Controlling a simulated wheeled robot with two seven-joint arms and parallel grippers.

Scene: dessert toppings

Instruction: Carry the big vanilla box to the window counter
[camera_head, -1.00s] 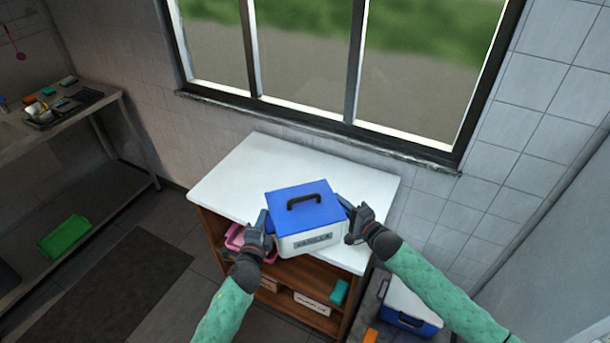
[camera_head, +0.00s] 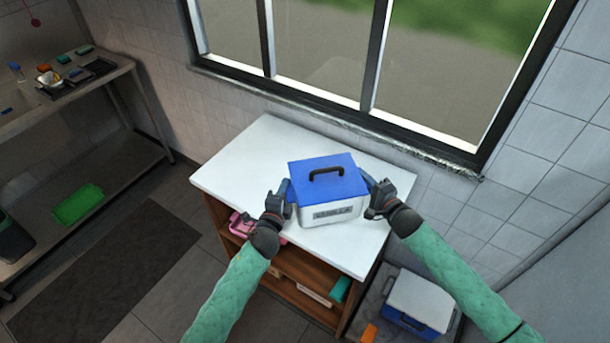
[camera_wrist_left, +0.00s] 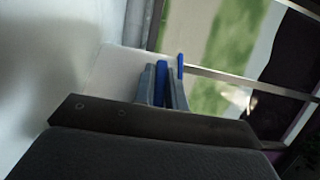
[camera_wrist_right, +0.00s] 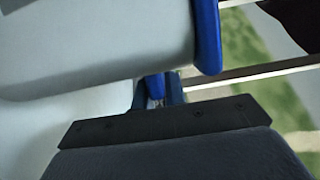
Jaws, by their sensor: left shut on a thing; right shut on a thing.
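The big vanilla box (camera_head: 330,205) has a white body, a blue lid, a dark handle and a VANILLA label. It is upright over the white top of the window counter (camera_head: 235,175); I cannot tell whether it touches. My left gripper (camera_head: 287,193) is shut on the box's left side, and the left wrist view shows a blue tab (camera_wrist_left: 161,82) between its fingers. My right gripper (camera_head: 371,190) is shut on the right side. The right wrist view shows the white wall (camera_wrist_right: 90,50) and blue lid rim (camera_wrist_right: 207,35) close by. The box's underside is hidden.
The window (camera_head: 320,50) is behind the counter. Open shelves below hold a pink container (camera_head: 240,226) and a teal item (camera_head: 341,288). A blue-and-white cooler (camera_head: 415,305) stands right of the counter. The counter's left part is clear. A metal table (camera_head: 100,90) is far left.

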